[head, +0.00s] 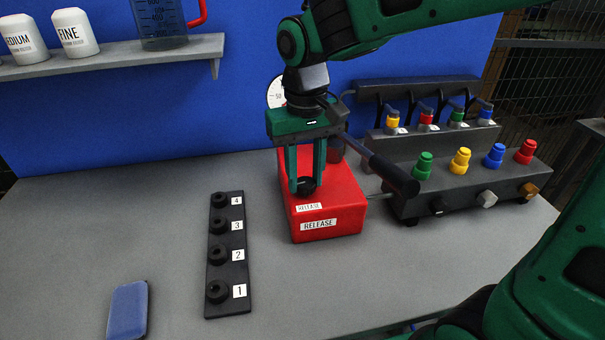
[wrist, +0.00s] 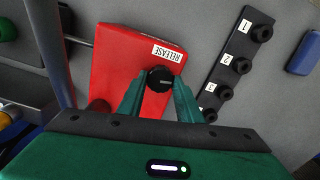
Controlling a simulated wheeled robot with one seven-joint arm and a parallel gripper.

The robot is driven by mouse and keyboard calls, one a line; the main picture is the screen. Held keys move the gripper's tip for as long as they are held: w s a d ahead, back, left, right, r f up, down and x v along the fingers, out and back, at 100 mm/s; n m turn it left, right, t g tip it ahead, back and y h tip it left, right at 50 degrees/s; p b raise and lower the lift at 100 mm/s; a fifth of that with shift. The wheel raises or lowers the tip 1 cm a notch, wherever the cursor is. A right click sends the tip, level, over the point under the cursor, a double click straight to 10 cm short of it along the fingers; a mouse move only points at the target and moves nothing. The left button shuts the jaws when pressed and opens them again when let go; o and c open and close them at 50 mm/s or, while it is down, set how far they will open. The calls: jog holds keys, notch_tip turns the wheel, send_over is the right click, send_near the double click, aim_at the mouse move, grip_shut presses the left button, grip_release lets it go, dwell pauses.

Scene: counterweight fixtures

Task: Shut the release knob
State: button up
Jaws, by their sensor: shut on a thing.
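The release knob (head: 306,186) is a small black round knob on top of a red box (head: 340,207) labelled RELEASE. My gripper (head: 305,184) points down over the box, with its two green fingers shut on the knob from either side. In the wrist view the knob (wrist: 160,80) sits between the fingertips of my gripper (wrist: 160,88), and a pale line mark shows on its top. The box (wrist: 120,62) also shows there with its white label.
A black strip (head: 227,265) with several numbered knobs lies left of the box. A black lever handle (head: 392,174) stands close right of my gripper. A fixture with coloured knobs (head: 460,160) is at the right. A blue block (head: 128,310) lies front left.

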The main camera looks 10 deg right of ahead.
aim_at(305, 182)
jog(key=shift+w+r+m, duration=0.1)
jog(key=shift+w+m, duration=0.05)
jog(key=shift+m, duration=0.95)
jog(key=o, duration=1)
jog(key=shift+o, duration=0.2)
notch_tip(305, 182, up, 11)
jog(key=shift+f, duration=0.2)
